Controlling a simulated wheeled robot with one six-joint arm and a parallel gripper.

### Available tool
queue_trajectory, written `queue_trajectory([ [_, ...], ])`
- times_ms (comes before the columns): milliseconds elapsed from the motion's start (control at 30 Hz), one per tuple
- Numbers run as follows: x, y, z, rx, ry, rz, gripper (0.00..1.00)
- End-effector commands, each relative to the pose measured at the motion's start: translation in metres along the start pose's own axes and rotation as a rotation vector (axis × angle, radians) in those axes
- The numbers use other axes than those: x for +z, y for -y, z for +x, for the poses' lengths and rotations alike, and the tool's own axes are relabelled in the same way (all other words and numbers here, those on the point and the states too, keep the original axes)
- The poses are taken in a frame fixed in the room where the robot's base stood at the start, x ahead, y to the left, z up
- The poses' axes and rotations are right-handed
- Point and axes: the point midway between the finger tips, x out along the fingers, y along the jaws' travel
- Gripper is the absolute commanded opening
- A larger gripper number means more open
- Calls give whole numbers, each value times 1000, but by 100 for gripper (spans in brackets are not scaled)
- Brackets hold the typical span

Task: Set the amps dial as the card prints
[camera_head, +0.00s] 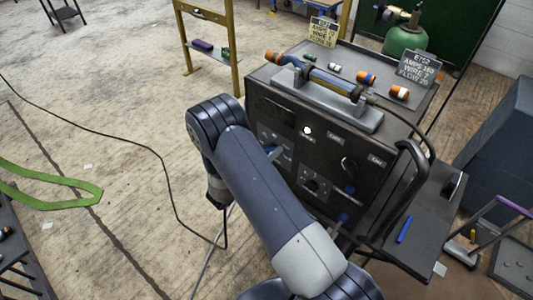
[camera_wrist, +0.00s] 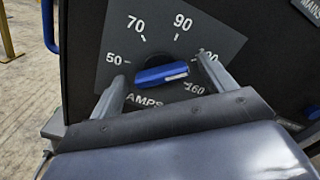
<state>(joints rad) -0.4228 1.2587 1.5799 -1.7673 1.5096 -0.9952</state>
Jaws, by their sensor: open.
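The amps dial (camera_wrist: 160,74) has a blue bar knob with a white line on its right half. The knob lies nearly level and its line points right, above the 160 mark. The scale reads 50, 70, 90, a number partly hidden by a finger, and 160. My gripper (camera_wrist: 162,72) is open, with one finger on each side of the knob and visible gaps. A dark card (camera_head: 419,68) on the machine top seems to read E7S2, amps 160, wire 7, flow 20; the print is small.
A second, yellowish card (camera_head: 323,31) stands at the back of the machine top. A torch (camera_head: 315,78) lies in a cradle among several orange-ended rolls. Other dials, including one with a blue knob (camera_head: 343,217), sit on the same front panel. A black cable (camera_head: 160,155) crosses the floor.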

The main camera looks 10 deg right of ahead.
Motion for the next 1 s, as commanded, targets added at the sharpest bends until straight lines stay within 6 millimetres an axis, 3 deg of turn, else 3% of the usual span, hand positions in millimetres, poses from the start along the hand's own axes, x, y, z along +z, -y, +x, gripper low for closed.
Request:
queue_trajectory([
  [167,0,-1,-11,2,2,0,78],
  [633,0,-1,-94,2,2,0,78],
  [1000,0,0,-108,0,0,0,78],
])
